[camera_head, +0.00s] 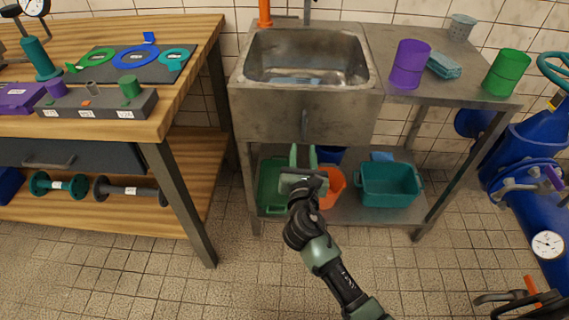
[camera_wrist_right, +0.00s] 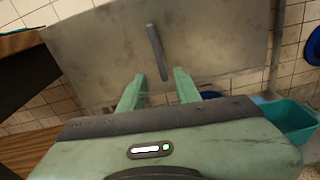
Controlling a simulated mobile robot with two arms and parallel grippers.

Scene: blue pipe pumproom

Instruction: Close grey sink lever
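The grey sink lever (camera_head: 304,125) is a slim bar on the front face of the metal sink (camera_head: 350,118). It hangs roughly upright in the head view. In the right wrist view the lever (camera_wrist_right: 156,52) is slightly tilted, its lower end close to the gap between my fingertips. My right gripper (camera_head: 303,155) is below the lever with its fingers pointing up at the sink. Its two green fingers (camera_wrist_right: 158,88) are apart with nothing between them; whether a finger touches the lever I cannot tell. My left gripper is not in view.
On the shelf below are a green bin (camera_head: 271,185), an orange bucket (camera_head: 334,184) and a teal bin (camera_head: 390,186). A wooden workbench (camera_head: 185,85) stands left and blue pipework (camera_head: 530,150) right. The tiled floor in front is clear.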

